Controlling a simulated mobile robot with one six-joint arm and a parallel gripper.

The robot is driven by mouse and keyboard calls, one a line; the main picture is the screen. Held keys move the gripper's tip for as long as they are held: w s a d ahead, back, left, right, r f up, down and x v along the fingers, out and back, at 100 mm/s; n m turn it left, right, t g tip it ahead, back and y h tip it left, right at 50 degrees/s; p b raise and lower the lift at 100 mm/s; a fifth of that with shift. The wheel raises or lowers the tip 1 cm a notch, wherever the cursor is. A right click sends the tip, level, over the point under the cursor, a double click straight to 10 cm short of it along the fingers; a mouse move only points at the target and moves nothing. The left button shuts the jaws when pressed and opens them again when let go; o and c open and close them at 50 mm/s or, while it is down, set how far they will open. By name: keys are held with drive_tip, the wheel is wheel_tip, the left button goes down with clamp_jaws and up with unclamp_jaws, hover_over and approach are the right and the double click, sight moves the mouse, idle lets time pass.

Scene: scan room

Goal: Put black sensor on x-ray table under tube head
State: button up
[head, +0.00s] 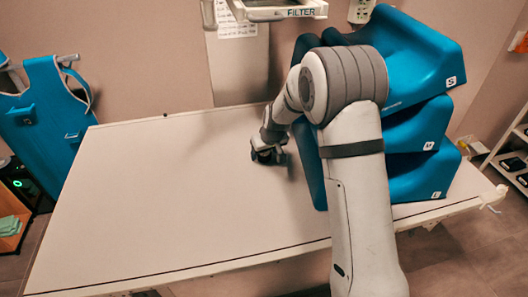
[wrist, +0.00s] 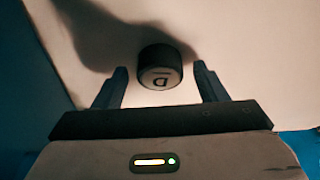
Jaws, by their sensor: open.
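A short black cylinder with a pale end face and a dark mark, which looks like the black sensor (wrist: 168,57), stands on the white surface in the wrist view. My gripper (wrist: 160,74) is open, with one finger on each side of it and a gap visible on both sides. In the head view my gripper (head: 268,157) is low over the x-ray table (head: 150,200), right of its middle; the sensor cannot be told apart from the dark fingers there. The tube head (head: 285,10), marked FILTER, shows only its lower part at the top edge, above the table's far side.
Several blue wedge cushions (head: 425,125), marked S, M and L, are stacked on the table's right end, close beside my arm. A blue apron (head: 45,115) hangs at the left. The table's left and middle are bare. A shelf (head: 510,160) stands at the far right.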

drive_tip(key=shift+r, duration=0.1)
drive_tip(key=b+v, duration=0.1)
drive_tip(key=v, duration=1.1)
